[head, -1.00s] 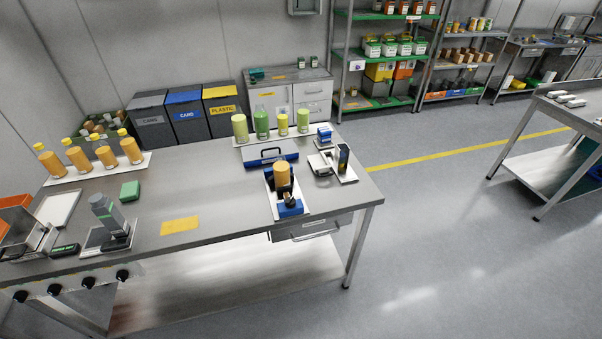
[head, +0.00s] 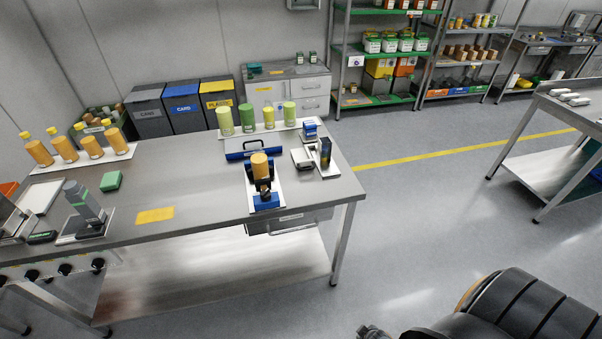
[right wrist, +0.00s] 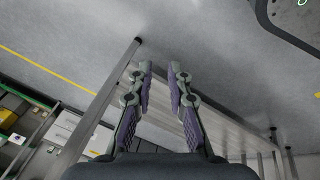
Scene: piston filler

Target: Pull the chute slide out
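No part is clearly marked as the chute slide. My right gripper (right wrist: 160,68) is open and empty in the right wrist view, over the floor beside table legs, touching nothing. In the head view only my dark right arm shows at the bottom right. My left gripper is not in view.
A blue-based stand with an orange jar (head: 260,166) sits on the table's right part. A white tray of green and yellow bottles (head: 267,134) is behind it.

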